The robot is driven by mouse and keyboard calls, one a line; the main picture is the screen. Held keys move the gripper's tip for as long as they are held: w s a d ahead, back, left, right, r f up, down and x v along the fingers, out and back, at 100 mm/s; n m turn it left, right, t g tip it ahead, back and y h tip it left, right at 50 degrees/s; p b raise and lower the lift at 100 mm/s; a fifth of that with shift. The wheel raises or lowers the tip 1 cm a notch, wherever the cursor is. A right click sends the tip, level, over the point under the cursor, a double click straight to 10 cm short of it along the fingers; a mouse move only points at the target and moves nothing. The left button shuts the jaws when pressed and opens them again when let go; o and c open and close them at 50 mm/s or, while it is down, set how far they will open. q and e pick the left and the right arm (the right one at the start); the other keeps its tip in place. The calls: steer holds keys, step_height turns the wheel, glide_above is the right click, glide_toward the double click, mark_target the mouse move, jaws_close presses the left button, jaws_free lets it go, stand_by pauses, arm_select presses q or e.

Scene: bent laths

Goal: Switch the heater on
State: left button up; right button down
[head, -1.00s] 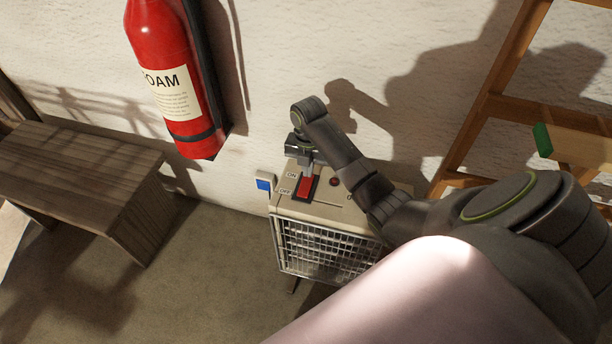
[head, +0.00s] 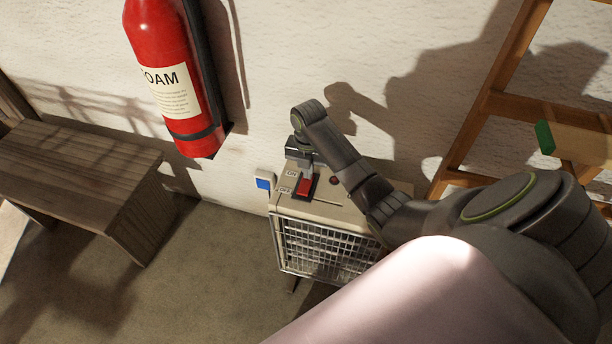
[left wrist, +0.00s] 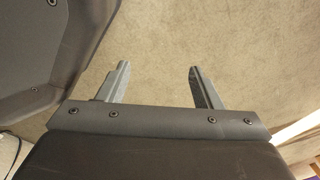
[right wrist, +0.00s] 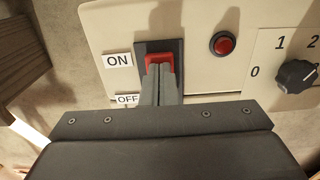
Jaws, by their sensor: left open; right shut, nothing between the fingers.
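The heater (head: 325,247) is a beige box with a wire grille, standing by the wall. On its top is a red rocker switch (head: 304,187) in a dark frame, with an ON label (right wrist: 118,60) towards the far end and an OFF label (right wrist: 127,99) towards the near end. My right gripper (head: 308,172) is shut and empty, pointing down at the switch. In the right wrist view its fingertips (right wrist: 158,72) overlap the red rocker (right wrist: 151,58) and hide part of it; contact is unclear. My left gripper (left wrist: 158,75) is open and empty above bare floor.
A red lamp (right wrist: 223,43) and a black numbered dial (right wrist: 297,75) sit beside the switch. A blue-and-white wall switch (head: 264,183) is left of the heater. A fire extinguisher (head: 165,80) hangs above left; a wooden bench (head: 80,170) and a ladder (head: 490,100) flank the heater.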

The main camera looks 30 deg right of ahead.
step_height(320, 180, up, 5)
steer(key=p, duration=0.6)
steer(key=shift+r+p, duration=1)
steer(key=shift+p, duration=0.25)
arm_select(q)
step_height(320, 180, up, 7)
steer(key=s, duration=0.2)
steer(key=shift+d, duration=0.2)
steer(key=shift+s+f, duration=0.1)
steer(key=shift+f, duration=0.05)
